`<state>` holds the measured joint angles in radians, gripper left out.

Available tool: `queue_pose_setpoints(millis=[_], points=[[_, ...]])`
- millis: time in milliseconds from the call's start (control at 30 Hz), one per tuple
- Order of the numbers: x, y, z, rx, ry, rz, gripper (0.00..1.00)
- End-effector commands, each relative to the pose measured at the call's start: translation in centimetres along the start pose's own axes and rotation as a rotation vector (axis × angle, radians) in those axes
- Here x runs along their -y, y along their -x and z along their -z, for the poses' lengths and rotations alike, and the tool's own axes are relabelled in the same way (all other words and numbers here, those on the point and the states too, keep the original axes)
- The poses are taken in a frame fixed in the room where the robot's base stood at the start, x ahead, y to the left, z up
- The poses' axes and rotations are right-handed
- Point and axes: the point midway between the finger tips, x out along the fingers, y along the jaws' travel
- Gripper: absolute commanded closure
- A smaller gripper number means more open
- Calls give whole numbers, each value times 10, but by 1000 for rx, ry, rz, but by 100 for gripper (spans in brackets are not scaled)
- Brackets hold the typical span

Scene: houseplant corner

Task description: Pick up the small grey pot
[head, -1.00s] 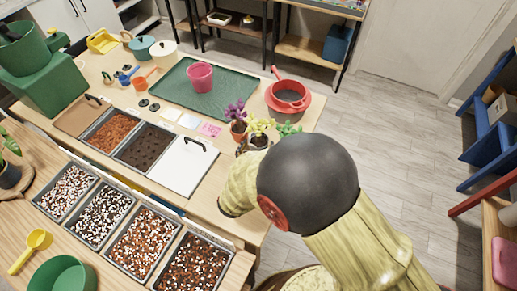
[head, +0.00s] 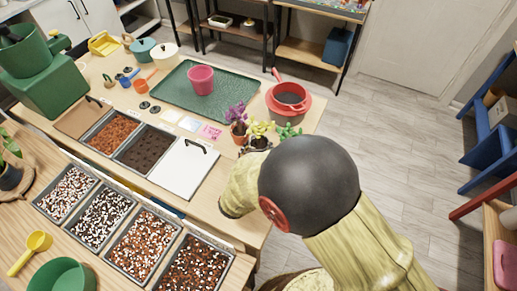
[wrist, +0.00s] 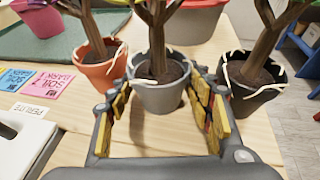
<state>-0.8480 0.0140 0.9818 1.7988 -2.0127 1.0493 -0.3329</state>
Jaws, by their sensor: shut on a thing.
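The small grey pot (wrist: 160,97) holds dark soil and a brown-stemmed plant, and it sits in the middle of the wrist view. My gripper (wrist: 163,98) has its yellow-padded fingers on either side of the pot and is shut on it. The pot looks upright, at or very near the wooden table; I cannot tell whether its base touches.
An orange pot (wrist: 99,68) stands close on the left and a dark pot (wrist: 250,92) close on the right. Behind are a red pan (head: 289,97) and a green tray (head: 230,113) with a pink pot (head: 201,81). A white lid (head: 184,168) lies left of my arm.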

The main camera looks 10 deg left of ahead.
Motion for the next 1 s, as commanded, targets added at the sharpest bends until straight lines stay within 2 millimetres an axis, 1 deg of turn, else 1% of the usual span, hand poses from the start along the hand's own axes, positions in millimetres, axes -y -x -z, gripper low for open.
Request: queue_pose_setpoints(millis=[167,267,400,433,633,800,833,1000], points=[[0,2,-7,0,-1,0,65],[0,6,-16,0,-1,0,65],[0,12,-33,1,-1,0,65],[-3,15,-35,1,-2,-2,65],[-20,42,-56,2,-2,-4,65],[-38,72,-78,0,-1,-5,65],[-44,78,-77,0,2,-7,65],[-68,106,-82,0,0,-5,65]])
